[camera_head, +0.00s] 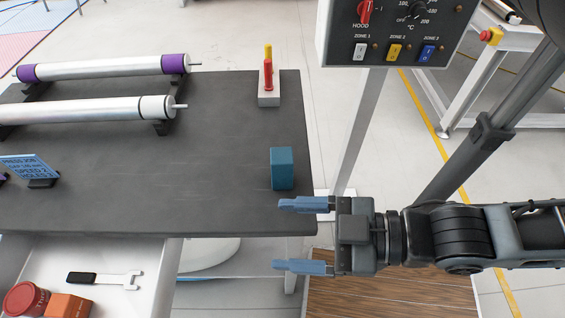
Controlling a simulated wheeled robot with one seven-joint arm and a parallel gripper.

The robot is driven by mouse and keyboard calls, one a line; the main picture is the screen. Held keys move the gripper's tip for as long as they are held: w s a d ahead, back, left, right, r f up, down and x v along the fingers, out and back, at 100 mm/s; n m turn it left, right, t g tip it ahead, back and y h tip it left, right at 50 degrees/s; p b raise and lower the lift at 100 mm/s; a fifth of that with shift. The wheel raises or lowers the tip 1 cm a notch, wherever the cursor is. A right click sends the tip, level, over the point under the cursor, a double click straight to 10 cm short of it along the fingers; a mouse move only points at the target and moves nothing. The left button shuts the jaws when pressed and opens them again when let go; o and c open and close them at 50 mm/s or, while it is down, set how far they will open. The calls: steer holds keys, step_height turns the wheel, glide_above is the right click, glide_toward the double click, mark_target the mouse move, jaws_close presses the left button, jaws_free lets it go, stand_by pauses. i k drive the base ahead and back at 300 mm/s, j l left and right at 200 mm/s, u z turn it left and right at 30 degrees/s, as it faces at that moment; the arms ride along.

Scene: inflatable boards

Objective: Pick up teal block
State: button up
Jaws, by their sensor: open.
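The teal block (282,170) stands upright on the dark grey tabletop (225,150), close to its right front corner. My gripper (290,236) reaches in from the right, with its two blue fingers apart and nothing between them. The upper finger lies just below the block in the picture, near the table's front edge. The lower finger is beyond that edge in the picture. I see a gap between the fingers and the block. The block is fully in view.
Two rollers (100,68) lie on the table at left. A small stand with red and yellow pieces (268,78) is behind the block. A control panel (395,35) on a post stands at right. An open drawer (150,270) holds a wrench. The table's middle is clear.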

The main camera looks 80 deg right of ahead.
mark_target(281, 158)
steer(key=k+l+u, duration=0.1)
steer(key=k+u, duration=0.2)
steer(key=k, duration=0.8)
